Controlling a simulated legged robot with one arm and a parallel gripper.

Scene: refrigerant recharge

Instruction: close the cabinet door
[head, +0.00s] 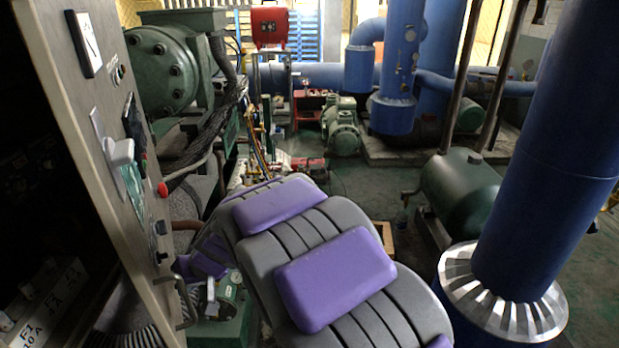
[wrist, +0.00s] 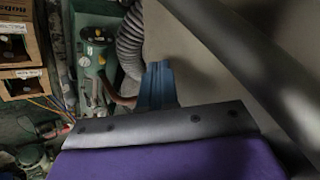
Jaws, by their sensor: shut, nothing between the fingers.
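The cabinet door (head: 95,150) stands open at the left of the head view, its beige panel seen at a steep angle. It carries a white meter, switches, a red button and a metal pull handle (head: 186,302) low on its near edge. The dark cabinet interior (head: 35,190) shows to its left. My gripper (wrist: 158,72) shows in the wrist view as blue fingers, shut and empty, in front of a plain beige surface that looks like the door. I cannot tell whether they touch it. In the head view my purple and grey arm hides most of the gripper.
A green machine with a gauge (head: 231,291) stands low beside the handle. A grey corrugated hose (wrist: 130,42) lies close to the fingers. Wooden boxes (wrist: 22,50) stand at left in the wrist view. A big blue pipe (head: 550,150) and green tank (head: 462,195) stand right.

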